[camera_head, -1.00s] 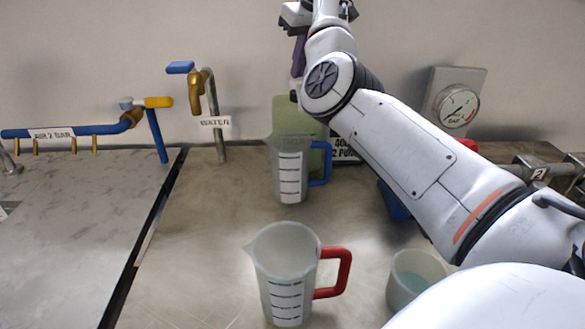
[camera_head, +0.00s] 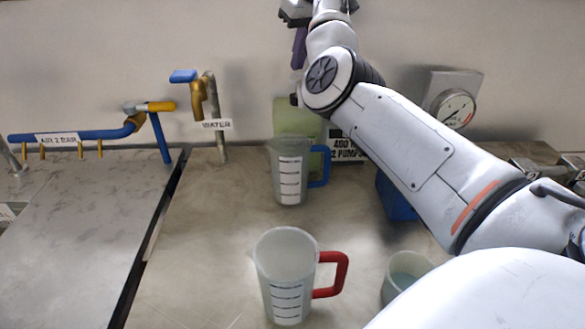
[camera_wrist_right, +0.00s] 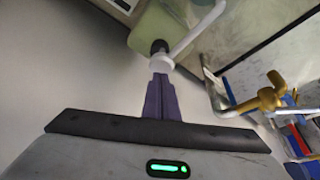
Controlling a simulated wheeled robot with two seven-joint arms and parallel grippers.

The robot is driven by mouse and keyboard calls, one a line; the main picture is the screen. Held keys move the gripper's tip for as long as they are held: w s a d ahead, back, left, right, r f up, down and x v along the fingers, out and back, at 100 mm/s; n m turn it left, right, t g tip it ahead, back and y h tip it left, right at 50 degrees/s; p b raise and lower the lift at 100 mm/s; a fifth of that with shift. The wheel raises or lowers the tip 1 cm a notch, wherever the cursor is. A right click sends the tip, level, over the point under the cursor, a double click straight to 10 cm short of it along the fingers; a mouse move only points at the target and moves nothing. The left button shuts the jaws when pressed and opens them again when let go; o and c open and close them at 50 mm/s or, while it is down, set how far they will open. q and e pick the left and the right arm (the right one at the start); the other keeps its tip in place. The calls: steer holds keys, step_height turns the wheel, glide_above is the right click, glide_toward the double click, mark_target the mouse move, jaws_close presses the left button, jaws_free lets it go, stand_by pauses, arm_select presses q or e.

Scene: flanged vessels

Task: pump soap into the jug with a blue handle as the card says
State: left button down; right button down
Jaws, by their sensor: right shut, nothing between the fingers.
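The jug with a blue handle (camera_head: 290,178) stands upright before the pale green soap bottle (camera_head: 297,118), hiding its lower part. The card (camera_head: 346,146) beside them is partly hidden by my right arm; "400" and "2 PUMPS" can be read. My right gripper (camera_head: 298,66) is shut and empty above the bottle, mostly behind my arm. In the wrist view, its purple fingertips (camera_wrist_right: 160,76) are at the white pump head (camera_wrist_right: 160,62), which has a long spout and dark collar. I cannot tell whether they touch. My left gripper is not in view.
A jug with a red handle (camera_head: 287,270) stands in front, near a small cup (camera_head: 407,272) with bluish liquid. The water tap (camera_head: 212,105) and blue air pipe (camera_head: 75,136) are at left. A gauge (camera_head: 453,107) and blue object (camera_head: 394,198) are at right.

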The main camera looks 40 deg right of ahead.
steer(key=shift+f, duration=0.1)
stand_by(0.4)
steer(key=shift+f+b, duration=1)
steer(key=shift+f, duration=0.55)
steer(key=shift+r, duration=0.2)
steer(key=shift+r+p, duration=0.85)
steer(key=shift+p, duration=0.35)
steer(key=shift+r, duration=0.6)
